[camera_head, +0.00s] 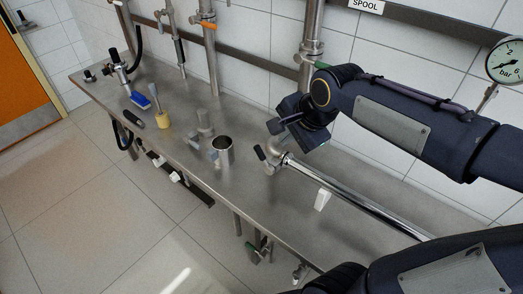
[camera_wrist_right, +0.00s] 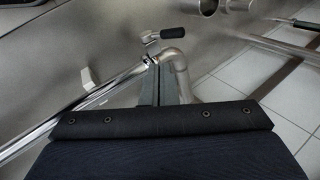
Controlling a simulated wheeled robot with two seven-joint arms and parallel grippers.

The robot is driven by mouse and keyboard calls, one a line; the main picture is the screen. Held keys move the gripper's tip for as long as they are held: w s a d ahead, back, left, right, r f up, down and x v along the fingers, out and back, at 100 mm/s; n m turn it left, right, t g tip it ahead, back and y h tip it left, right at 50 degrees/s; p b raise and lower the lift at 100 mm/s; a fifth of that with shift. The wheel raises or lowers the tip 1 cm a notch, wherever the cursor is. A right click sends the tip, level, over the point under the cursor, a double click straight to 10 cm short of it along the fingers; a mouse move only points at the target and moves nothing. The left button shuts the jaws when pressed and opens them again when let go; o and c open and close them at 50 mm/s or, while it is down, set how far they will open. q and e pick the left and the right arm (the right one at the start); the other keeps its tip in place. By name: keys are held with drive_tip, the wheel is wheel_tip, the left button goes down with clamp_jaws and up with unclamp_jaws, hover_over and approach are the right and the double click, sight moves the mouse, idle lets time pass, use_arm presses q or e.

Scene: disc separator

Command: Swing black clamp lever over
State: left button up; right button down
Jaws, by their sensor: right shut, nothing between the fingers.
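The black clamp lever (camera_head: 260,153) sticks out to the left from a metal clamp (camera_head: 277,161) at the end of a long shiny steel pipe (camera_head: 350,200). In the right wrist view the lever (camera_wrist_right: 179,32) shows as a black grip on a metal arm, just beyond the pipe elbow (camera_wrist_right: 177,62). My right gripper (camera_head: 273,128) is above and behind the clamp in the head view. Its fingers (camera_wrist_right: 157,85) are shut and empty, close to the elbow; I cannot tell whether they touch it. My left gripper is not in view.
A steel cup (camera_head: 222,150) stands left of the lever on the steel table (camera_head: 200,185). A blue brush (camera_head: 140,100) and a yellow-headed brush (camera_head: 162,119) lie farther left. A white wedge-like piece (camera_head: 322,199) is beside the pipe. Upright pipes line the tiled wall.

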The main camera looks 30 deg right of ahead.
approach(262, 154)
wheel_tip(262, 154, down, 3)
drive_tip(key=shift+w+a+f, duration=0.25)
drive_tip(key=shift+w+f, duration=0.6)
drive_tip(key=shift+w, duration=0.25)
drive_tip(key=shift+w+f, duration=0.3)
drive_tip(key=shift+w, duration=0.1)
drive_tip(key=shift+a+p, duration=0.1)
drive_tip(key=shift+p, duration=0.2)
